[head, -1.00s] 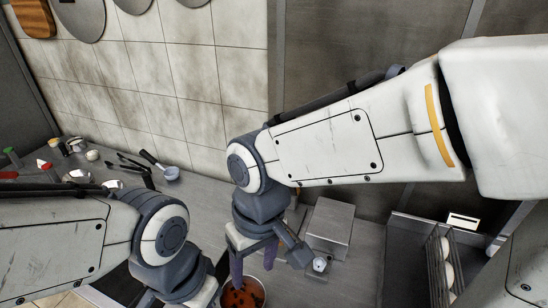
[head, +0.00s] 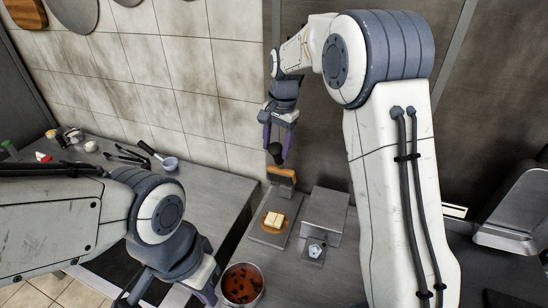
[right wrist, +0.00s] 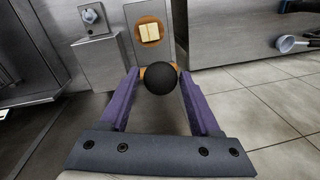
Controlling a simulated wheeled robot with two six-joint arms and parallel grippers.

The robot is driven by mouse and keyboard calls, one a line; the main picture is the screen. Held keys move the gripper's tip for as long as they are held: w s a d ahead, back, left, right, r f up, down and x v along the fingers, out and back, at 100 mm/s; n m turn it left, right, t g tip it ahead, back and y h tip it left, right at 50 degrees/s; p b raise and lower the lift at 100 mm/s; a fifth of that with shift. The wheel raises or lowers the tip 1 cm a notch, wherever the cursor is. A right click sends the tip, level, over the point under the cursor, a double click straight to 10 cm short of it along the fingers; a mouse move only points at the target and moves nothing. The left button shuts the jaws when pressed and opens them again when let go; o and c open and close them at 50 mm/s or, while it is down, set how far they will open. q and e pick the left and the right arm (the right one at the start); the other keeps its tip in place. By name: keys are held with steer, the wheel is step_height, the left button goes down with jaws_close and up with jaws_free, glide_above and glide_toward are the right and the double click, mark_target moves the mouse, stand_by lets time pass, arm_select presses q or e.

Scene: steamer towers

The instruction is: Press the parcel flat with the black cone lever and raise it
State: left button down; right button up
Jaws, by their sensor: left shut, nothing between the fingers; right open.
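The pale, cream-coloured parcel (head: 273,219) lies on a round wooden disc on a grey metal plate. It also shows at the top of the right wrist view (right wrist: 149,31). Behind it stands the wooden press board (head: 281,176), raised and tilted up. The black lever knob (head: 275,149) is above the board. My right gripper (head: 277,152) is open, its purple fingers pointing down around the knob. In the right wrist view the knob (right wrist: 160,78) sits between the fingers with gaps on both sides. My left gripper (head: 205,293) is shut and empty at the bottom edge, partly cut off.
A pot of red soup (head: 242,285) stands in front of the parcel. A metal box (head: 327,213) and a small block with a pale button (head: 315,250) are to its right. A blue-grey ladle (head: 170,163) and small items lie on the left counter.

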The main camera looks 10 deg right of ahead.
mark_target(274, 158)
arm_select(q)
steer(key=shift+r+p, duration=0.55)
steer(key=shift+r, duration=0.15)
arm_select(e)
steer(key=shift+w+a+f, duration=0.1)
steer(key=shift+a+f, duration=0.05)
steer(key=shift+f, duration=1.2)
steer(key=shift+w+a+f, duration=0.1)
steer(key=shift+f, duration=1.25)
